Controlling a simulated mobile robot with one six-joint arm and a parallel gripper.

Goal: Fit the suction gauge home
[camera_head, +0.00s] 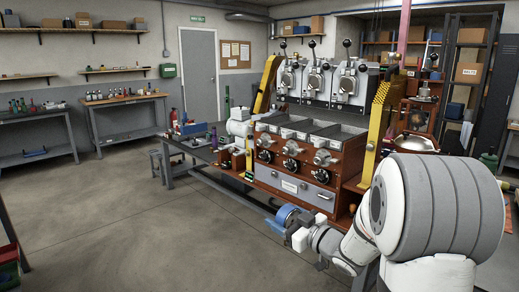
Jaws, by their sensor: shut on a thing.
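My gripper (300,238) is at the end of my arm, low in front of the roaster. It appears shut on a round blue drum-shaped thing, which looks like the suction gauge (289,216). The gauge's face is too small to read, and the fingertips are hard to make out. The sample roaster (323,196) has a red-brown body with three upper drums, trays and black round knobs across its front. The gauge is held apart from it, in front of and below its grey drawer (304,189). I cannot tell which fitting on the roaster takes the gauge.
Yellow uprights (379,126) flank the roaster. A dark table (195,150) with small items stands to its left, with a stool (162,160) beside it. Workbenches (127,108) line the back wall. The grey floor (140,230) at left is clear. My arm fills the lower right.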

